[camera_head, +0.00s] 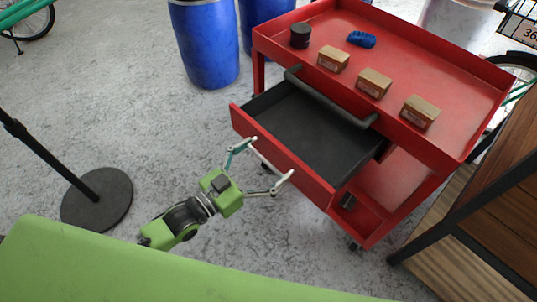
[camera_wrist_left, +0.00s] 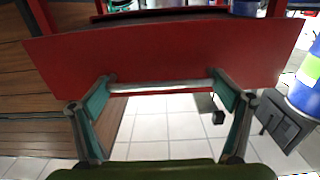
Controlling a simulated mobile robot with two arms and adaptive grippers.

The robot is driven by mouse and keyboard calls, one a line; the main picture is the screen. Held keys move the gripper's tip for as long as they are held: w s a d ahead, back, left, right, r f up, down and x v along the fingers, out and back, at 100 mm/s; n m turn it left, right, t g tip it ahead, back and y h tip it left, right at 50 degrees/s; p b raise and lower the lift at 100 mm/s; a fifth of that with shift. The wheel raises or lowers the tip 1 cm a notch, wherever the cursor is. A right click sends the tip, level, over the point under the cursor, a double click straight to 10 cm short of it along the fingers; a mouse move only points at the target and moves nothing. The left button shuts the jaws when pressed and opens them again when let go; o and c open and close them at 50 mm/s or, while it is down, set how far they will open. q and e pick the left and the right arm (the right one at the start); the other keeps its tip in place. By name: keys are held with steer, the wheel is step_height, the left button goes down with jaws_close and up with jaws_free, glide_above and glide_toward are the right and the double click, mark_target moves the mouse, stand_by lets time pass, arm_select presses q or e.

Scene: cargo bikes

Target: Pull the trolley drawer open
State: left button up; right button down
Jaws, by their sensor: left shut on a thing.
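The red trolley (camera_head: 465,110) stands at the right in the head view. Its drawer (camera_head: 285,155) is pulled well out towards me, and the dark inside is empty. The red drawer front also fills the upper part of the left wrist view (camera_wrist_left: 200,50). My left gripper (camera_head: 272,157) is at the drawer front, its fingers shut on the pale bar handle (camera_wrist_left: 160,87), one near each end. My right gripper is not in view.
Several small boxes (camera_head: 374,82), a black roll (camera_head: 300,35) and a blue item (camera_head: 361,39) lie on the trolley top. A round black stand base (camera_head: 97,199) is at left, blue barrels (camera_head: 205,45) behind, a wooden shelf (camera_head: 500,220) at right. Floor before the drawer is clear.

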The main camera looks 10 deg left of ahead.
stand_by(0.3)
arm_select(q)
steer(key=o, duration=1.3)
steer(key=shift+s+a, duration=0.1)
steer(key=v, duration=1.1)
steer(key=shift+s+a, duration=0.25)
steer(key=shift+s, duration=0.05)
